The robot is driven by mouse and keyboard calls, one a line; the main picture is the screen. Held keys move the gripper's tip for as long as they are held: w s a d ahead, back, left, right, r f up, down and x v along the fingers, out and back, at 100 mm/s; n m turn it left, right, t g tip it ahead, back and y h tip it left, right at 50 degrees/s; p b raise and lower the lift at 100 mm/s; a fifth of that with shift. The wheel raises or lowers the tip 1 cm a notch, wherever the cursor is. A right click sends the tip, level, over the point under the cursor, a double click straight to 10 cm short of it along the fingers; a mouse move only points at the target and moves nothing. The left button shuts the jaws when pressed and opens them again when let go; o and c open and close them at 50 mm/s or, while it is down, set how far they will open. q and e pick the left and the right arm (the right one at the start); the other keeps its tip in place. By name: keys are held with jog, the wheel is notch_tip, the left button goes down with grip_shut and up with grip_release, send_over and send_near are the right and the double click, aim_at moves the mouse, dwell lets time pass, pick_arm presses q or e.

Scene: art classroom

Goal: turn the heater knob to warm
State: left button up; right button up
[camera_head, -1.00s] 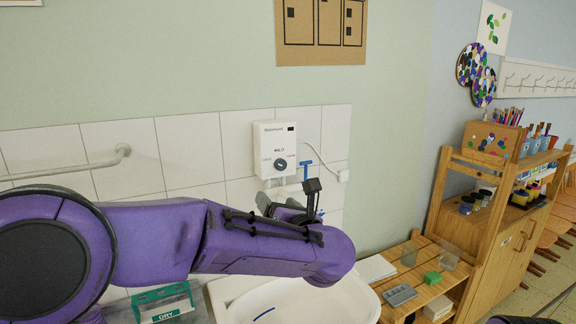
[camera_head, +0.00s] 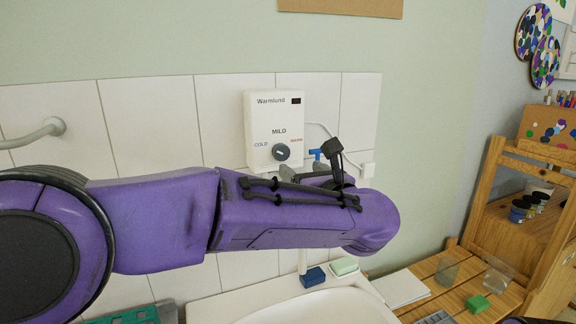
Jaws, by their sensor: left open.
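The white wall heater (camera_head: 272,112), marked Warmlund, hangs on the tiles above the basin. Its round dark knob (camera_head: 281,152) sits low on the front, with COLD to its left, MILD above and a red label to its right. The knob has a short pale mark, but I cannot tell which label it points to. The small window at the heater's upper right is dark. My left gripper (camera_head: 318,169) is open, just below and right of the knob, partly hidden by my purple arm. Contact with the knob cannot be made out. My right gripper is not in view.
A wooden shelf (camera_head: 515,240) stands at right.

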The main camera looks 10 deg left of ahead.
aim_at(283, 155)
pick_arm(q)
jog(key=p+x, duration=0.5)
jog(key=x, duration=0.5)
jog(key=shift+r+p, duration=0.1)
jog(key=shift+p, duration=0.2)
jog(key=shift+w+a, duration=0.15)
jog(key=shift+c, duration=0.4)
jog(key=c, duration=1)
